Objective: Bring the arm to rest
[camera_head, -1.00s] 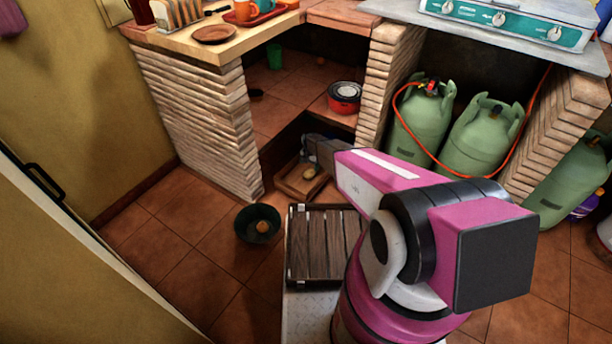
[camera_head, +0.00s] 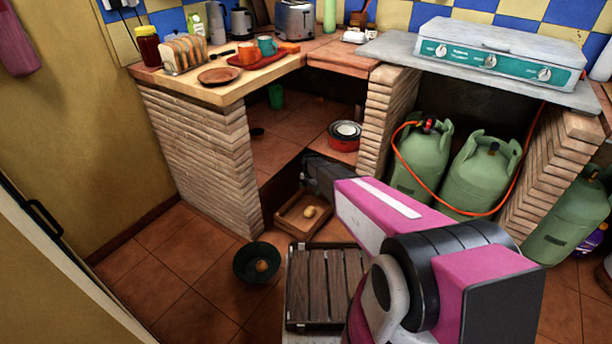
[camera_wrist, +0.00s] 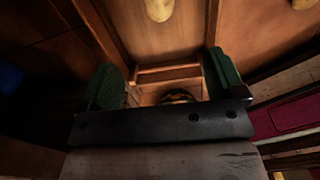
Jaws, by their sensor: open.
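My arm's pink link crosses the right middle of the head view, with my dark gripper (camera_head: 318,174) at its far end, above and behind a small wooden tray. In the wrist view my gripper (camera_wrist: 165,82) shows two green fingers set wide apart, with nothing held between them. The wooden tray (camera_head: 290,224) stands on the floor with a yellowish, potato-like item (camera_head: 309,211) in it.
A dark green bowl (camera_head: 243,275) with a round brownish item stands on the tiled floor. Brick pillars (camera_head: 208,165) bound the lower shelf. Green gas bottles (camera_head: 482,178) stand at right. Floor at left is clear.

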